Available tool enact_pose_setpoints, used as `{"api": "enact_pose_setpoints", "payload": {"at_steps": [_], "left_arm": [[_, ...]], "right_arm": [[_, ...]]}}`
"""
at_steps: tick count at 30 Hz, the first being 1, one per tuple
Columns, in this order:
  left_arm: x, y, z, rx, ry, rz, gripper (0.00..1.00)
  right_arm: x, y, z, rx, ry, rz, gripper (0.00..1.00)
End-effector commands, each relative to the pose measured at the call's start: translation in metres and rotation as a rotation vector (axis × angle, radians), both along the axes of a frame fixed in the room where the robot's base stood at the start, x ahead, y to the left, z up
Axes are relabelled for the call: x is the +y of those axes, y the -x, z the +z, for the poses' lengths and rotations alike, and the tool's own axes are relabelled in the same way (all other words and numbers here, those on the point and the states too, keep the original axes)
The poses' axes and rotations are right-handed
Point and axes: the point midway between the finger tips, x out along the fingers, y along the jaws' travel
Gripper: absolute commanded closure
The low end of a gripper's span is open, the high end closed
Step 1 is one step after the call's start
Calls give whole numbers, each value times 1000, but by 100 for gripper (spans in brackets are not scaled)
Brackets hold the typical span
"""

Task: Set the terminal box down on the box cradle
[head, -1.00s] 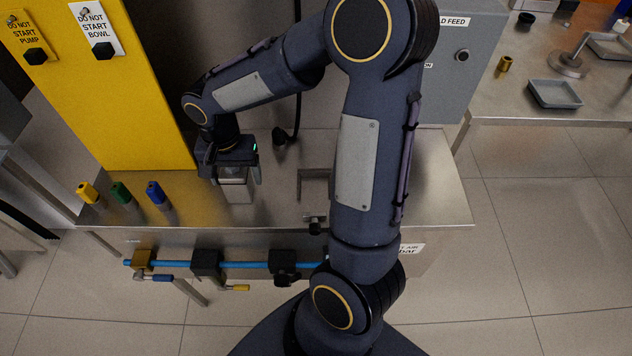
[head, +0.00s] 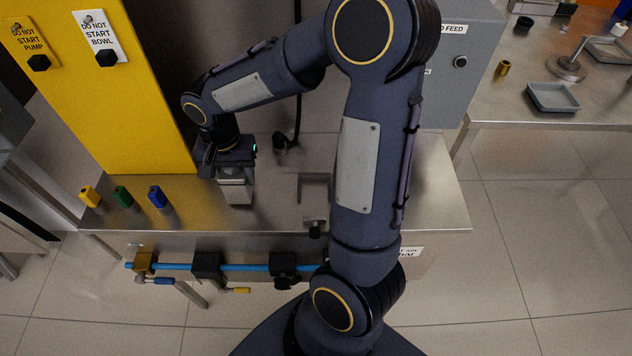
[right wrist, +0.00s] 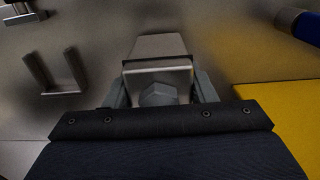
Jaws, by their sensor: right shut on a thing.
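The terminal box, a small grey block (head: 236,190), is at the left part of the steel bench, under my right gripper (head: 236,172). My right gripper is shut on it. In the right wrist view the box (right wrist: 158,46) shows between the fingers (right wrist: 158,92), with a hexagonal knob facing the camera. I cannot tell whether its underside touches the bench. A U-shaped metal bracket (head: 312,183), likely the box cradle, is to the right of the box and apart from it, partly hidden by my arm. It also shows in the right wrist view (right wrist: 45,87). My left gripper is out of view.
A blue pipe with valves (head: 235,266) runs along the bench front. A side table (head: 545,112) holds a tray. Bench between box and bracket is clear.

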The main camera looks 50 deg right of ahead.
Motion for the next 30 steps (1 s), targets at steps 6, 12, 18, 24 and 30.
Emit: {"api": "enact_pose_setpoints", "payload": {"at_steps": [6,12,18,24,30], "left_arm": [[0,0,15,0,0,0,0],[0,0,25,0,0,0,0],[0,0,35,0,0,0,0],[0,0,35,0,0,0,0],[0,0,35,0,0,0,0]], "right_arm": [[0,-1,19,-3,0,0,95],[0,0,33,-2,1,0,95],[0,0,46,-1,0,1,95],[0,0,48,-1,0,1,95],[0,0,48,-1,1,0,95]]}}
